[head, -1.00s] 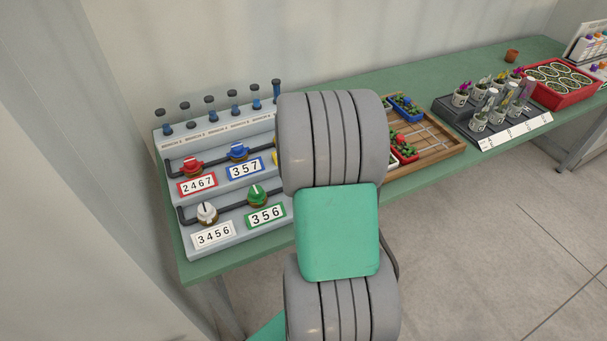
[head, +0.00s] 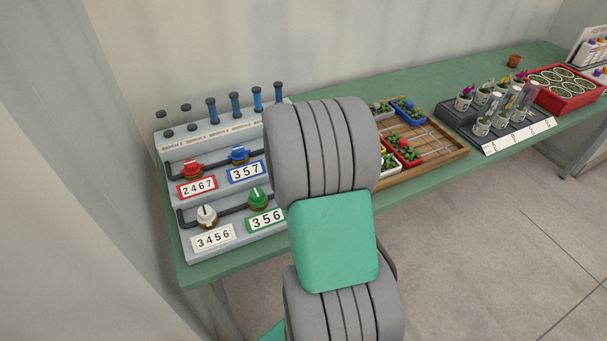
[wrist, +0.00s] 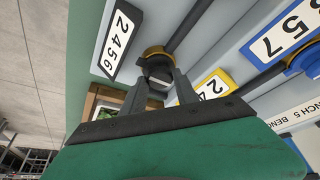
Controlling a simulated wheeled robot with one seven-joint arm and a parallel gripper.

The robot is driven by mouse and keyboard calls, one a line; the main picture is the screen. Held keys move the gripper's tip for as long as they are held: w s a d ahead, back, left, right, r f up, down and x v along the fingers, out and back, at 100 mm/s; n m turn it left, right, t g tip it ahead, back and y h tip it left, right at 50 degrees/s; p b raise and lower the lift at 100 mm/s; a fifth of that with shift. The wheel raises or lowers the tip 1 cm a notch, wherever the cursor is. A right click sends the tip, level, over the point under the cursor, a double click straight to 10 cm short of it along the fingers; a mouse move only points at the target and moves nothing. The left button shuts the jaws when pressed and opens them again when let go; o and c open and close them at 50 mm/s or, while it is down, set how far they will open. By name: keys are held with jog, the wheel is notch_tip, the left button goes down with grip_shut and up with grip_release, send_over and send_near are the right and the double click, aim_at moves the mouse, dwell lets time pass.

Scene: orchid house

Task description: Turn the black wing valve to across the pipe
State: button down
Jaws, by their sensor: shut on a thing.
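The black wing valve (wrist: 157,69) sits on a brass collar beside the black-framed 2456 label (wrist: 118,40) in the wrist view. My gripper (wrist: 168,84) is shut on it, one finger on each side. The dark pipe (wrist: 190,24) runs diagonally away from the valve's collar. The fingers and shadow hide much of the wing, so I cannot tell its exact angle to the pipe. In the head view my arm hides the black valve and my gripper.
The valve panel (head: 221,191) also bears red (head: 193,170), blue (head: 238,155), white (head: 206,215) and green (head: 258,199) valves. Upright tubes stand along its top. A wooden tray (head: 430,160) with plants lies to the right. A yellow-framed label (wrist: 213,88) is close to my fingers.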

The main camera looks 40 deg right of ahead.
jog(key=c, duration=0.9)
grip_release()
jog(key=shift+c, duration=0.2)
jog(key=v, duration=0.7)
jog(key=shift+r+b, duration=0.35)
jog(key=shift+b, duration=0.1)
jog(key=shift+a, duration=0.1)
